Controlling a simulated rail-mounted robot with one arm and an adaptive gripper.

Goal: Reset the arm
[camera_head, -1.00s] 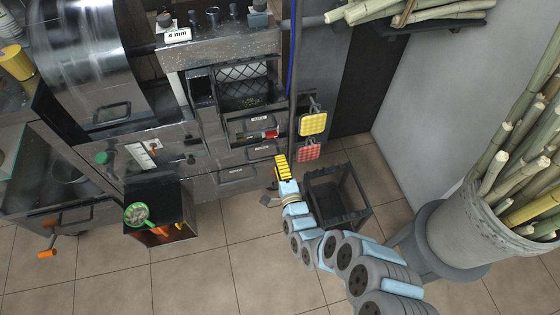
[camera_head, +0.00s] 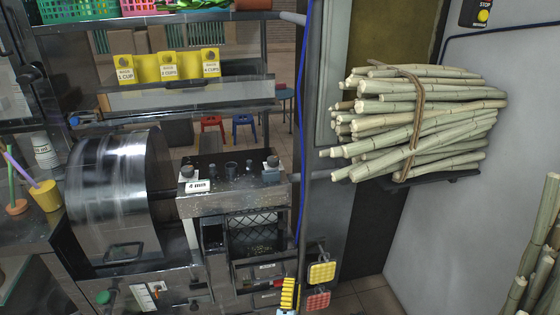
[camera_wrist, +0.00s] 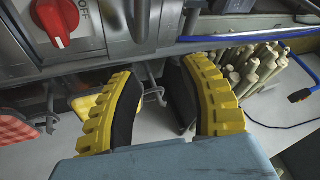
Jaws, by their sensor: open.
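My gripper (camera_head: 288,293) shows at the bottom edge of the head view, in front of the press. Only its yellow ribbed end and a bit of pale blue wrist are in view there; the rest of my arm is below the frame. In the wrist view my gripper (camera_wrist: 158,82) has its two yellow and black fingers spread apart. Nothing is held between them. A red knob (camera_wrist: 57,20) marked OFF is on a metal panel at the upper left of the wrist view.
A yellow pad (camera_head: 322,273) and a red pad (camera_head: 317,299) hang just right of my gripper. The press (camera_head: 232,185) stands to the left. A tied cane bundle (camera_head: 420,120) rests on a wall shelf. More canes (camera_head: 535,255) stand at the lower right.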

